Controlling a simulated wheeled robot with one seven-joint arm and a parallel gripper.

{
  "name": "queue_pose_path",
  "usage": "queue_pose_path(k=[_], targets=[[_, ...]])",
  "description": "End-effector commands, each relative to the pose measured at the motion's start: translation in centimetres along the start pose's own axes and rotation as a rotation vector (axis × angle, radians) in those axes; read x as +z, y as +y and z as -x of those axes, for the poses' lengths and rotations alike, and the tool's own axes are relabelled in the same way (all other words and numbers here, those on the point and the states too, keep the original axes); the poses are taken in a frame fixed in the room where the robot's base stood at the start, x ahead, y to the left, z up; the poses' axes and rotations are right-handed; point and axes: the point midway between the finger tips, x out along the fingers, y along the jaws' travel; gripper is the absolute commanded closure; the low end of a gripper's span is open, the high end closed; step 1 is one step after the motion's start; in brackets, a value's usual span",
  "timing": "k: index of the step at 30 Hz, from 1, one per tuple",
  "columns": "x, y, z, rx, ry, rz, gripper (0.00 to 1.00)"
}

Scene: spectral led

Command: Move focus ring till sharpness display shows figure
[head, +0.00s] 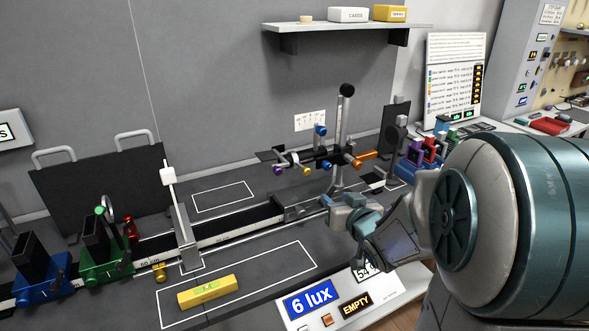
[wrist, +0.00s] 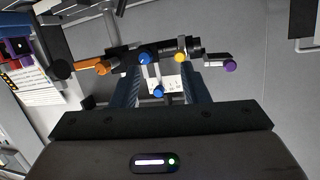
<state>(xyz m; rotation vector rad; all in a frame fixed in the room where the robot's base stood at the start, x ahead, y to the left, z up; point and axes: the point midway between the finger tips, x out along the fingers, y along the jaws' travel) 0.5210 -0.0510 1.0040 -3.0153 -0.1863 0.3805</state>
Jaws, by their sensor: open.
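A dark horizontal tube assembly with coloured knobs (head: 322,157) is held on an upright post (head: 341,120). Its knobs are purple (head: 278,170), yellow (head: 306,171), blue (head: 320,131) and orange (head: 357,164). I cannot tell which part is the focus ring. In the wrist view the dark barrel (wrist: 192,48) lies ahead of my gripper (wrist: 162,82), which is open and empty, its blue-grey fingers apart. My gripper (head: 340,207) is below and in front of the assembly, not visibly touching it. A panel reads "6 lux" (head: 312,299) and "EMPTY" (head: 356,305); a third display is partly hidden by my arm, and no sharpness label is readable.
A rail (head: 235,227) with blue (head: 40,270) and green (head: 106,258) mounts runs across the bench. A yellow level (head: 206,291) lies in front. A shelf (head: 345,26) hangs above. A dark screen (head: 395,128) stands right of the post. Marked bench areas are mostly clear.

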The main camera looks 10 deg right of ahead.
Motion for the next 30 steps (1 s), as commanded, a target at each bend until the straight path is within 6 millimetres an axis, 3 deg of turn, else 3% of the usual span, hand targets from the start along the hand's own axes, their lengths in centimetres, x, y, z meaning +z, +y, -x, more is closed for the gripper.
queue_pose_path(k=[1,6,14,30], targets=[[0.7,0.1,-0.4,-0.037,0.043,-0.028,0.59],[0.1,-0.5,-0.4,-0.149,0.161,-0.095,0.59],[-0.6,-1.1,-1.2,-0.2,0.212,-0.124,0.59],[-2.8,-3.0,-11.0,-0.199,0.21,-0.125,0.59]])
